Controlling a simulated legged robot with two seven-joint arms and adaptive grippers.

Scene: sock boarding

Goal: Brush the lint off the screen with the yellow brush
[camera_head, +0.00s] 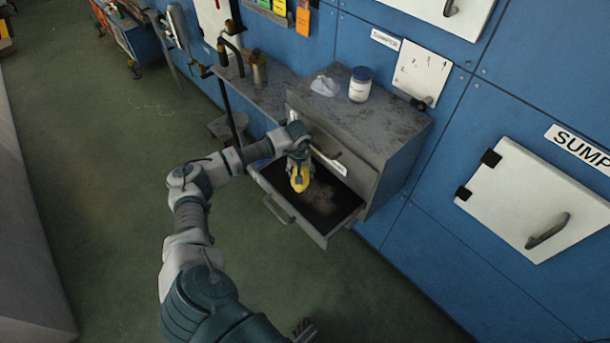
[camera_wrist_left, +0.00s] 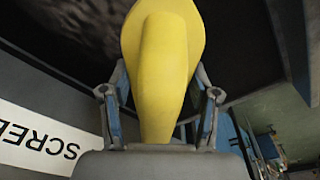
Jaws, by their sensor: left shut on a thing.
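My left gripper (camera_head: 298,160) is shut on the yellow brush (camera_head: 299,179) and holds it over the open drawer. In the left wrist view the brush (camera_wrist_left: 162,65) sits between both fingers (camera_wrist_left: 160,98), and its bristles are hidden. The dark screen (camera_head: 318,212) lies in the pulled-out drawer. A greyish patch of lint (camera_head: 335,193) shows on it to the right of the brush; greyish fuzz also shows in the left wrist view (camera_wrist_left: 88,25). I cannot tell whether the brush touches the screen. A dark part at the bottom edge looks like my right gripper (camera_head: 305,330), mostly cut off.
The drawer front (camera_head: 290,213) has a handle, and a label reading "SCREE" (camera_wrist_left: 38,140) shows upside down. On the cabinet top stand a white jar with a blue lid (camera_head: 360,85) and a crumpled white cloth (camera_head: 325,86). Blue panelled walls stand behind. The green floor (camera_head: 110,190) is open.

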